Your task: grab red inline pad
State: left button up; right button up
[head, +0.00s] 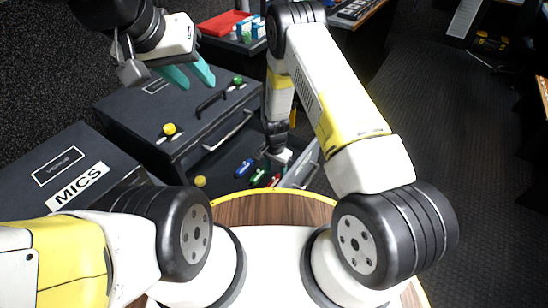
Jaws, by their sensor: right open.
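A small red item (274,181), which looks like the red inline pad, lies in the open drawer (226,164) of the dark case. It is partly hidden by my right gripper (277,168), which reaches down into the drawer right above or beside it. The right fingertips are small and partly covered, and I cannot tell whether they touch the red item. My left gripper (188,76) is high at the upper left, its teal fingers apart and empty, over the dark case top.
A blue item (243,168) and a green item (256,177) lie beside the red one. A red tray (226,22) sits at the back. Dark floor (440,130) is open at right.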

aim_at(275, 180)
notch_tip(275, 180, down, 6)
jog(key=shift+w+a+r, duration=0.1)
jog(key=shift+r, duration=0.15)
jog(key=shift+c, duration=0.2)
grip_shut()
